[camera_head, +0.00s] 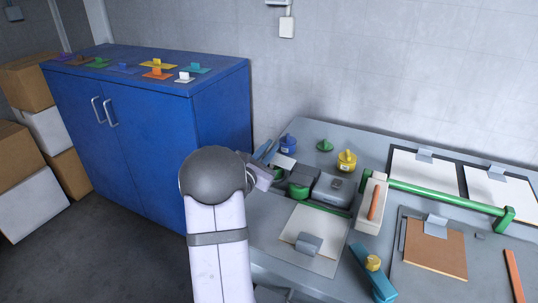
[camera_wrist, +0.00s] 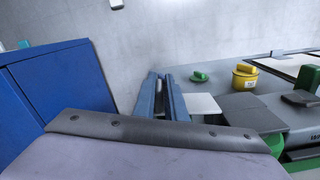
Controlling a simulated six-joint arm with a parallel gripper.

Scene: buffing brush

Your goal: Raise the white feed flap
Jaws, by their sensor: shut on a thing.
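The white feed flap (camera_head: 284,161) shows as a small pale plate at the back left of the grey buffing machine (camera_head: 332,189). It also shows in the wrist view (camera_wrist: 203,104), right beside my fingers. My gripper (camera_head: 265,152) is at the flap's left edge; its two blue-grey fingers (camera_wrist: 161,97) are close together and shut on the flap. The fingers hide the gripped edge, and I cannot tell the flap's exact tilt.
A green rail (camera_head: 440,196) and a cream block (camera_head: 371,205) lie to the right. A blue cabinet (camera_head: 150,130) stands at the left.

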